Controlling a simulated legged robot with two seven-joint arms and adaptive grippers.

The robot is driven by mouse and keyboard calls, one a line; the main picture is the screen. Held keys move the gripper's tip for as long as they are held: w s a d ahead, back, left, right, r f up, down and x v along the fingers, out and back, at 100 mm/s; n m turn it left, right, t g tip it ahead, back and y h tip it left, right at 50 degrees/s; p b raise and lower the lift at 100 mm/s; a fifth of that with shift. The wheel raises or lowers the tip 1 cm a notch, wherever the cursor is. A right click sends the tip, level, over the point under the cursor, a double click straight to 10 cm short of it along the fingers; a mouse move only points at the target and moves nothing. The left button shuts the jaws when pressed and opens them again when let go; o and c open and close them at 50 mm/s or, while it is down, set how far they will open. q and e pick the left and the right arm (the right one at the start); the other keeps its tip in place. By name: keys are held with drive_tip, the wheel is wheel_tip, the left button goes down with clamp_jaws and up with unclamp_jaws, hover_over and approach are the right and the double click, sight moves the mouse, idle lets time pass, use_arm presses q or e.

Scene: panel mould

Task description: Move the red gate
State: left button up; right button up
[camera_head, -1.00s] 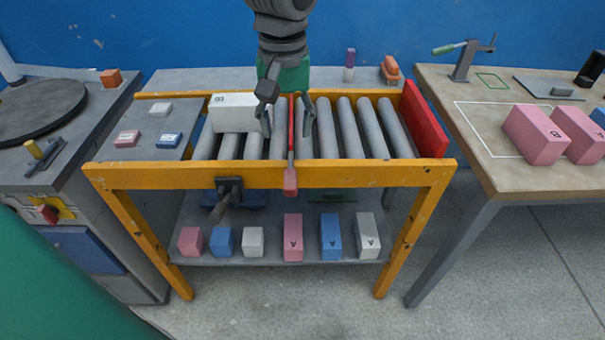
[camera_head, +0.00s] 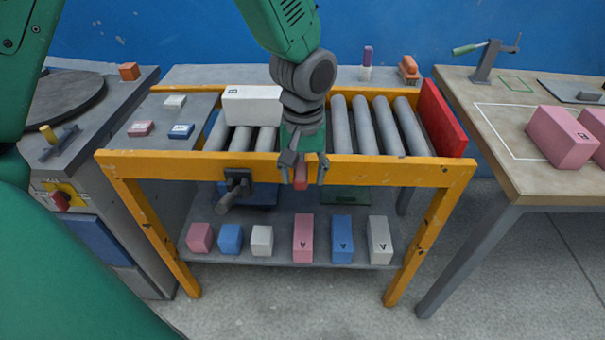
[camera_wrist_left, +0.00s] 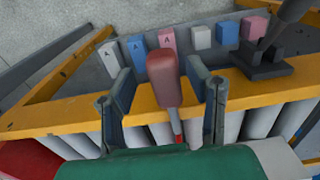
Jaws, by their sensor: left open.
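The red gate's handle (camera_head: 300,178) hangs over the front yellow rail of the roller table, near its middle. The rest of the gate is mostly hidden under my arm in the head view. My left gripper (camera_head: 302,170) is open, pointing down at the front rail with its fingers either side of the handle. My right gripper is not in view.
A white block (camera_head: 253,106) lies on the rollers left of my gripper. A dark lever (camera_head: 234,190) juts from the front rail on the left. A red end plate (camera_head: 441,118) closes the right end. Several small blocks stand on the lower shelf (camera_head: 280,256).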

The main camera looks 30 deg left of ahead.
use_arm(q)
drive_tip(key=shift+d, duration=0.15)
drive_tip(key=shift+a+f, duration=0.1)
drive_tip(key=shift+a, duration=0.45)
clamp_jaws()
wheel_tip(320, 180, down, 5)
drive_tip(key=shift+s+d+f+p, duration=0.1)
drive_tip(key=shift+d+p, duration=0.05)
drive_tip(key=shift+p, duration=0.2)
drive_tip(key=shift+c, duration=0.3)
unclamp_jaws()
drive_tip(key=shift+f, duration=0.1)
drive_tip(key=shift+o, duration=0.3)
drive_tip(key=shift+w+f, duration=0.1)
drive_tip(key=shift+w, duration=0.1)
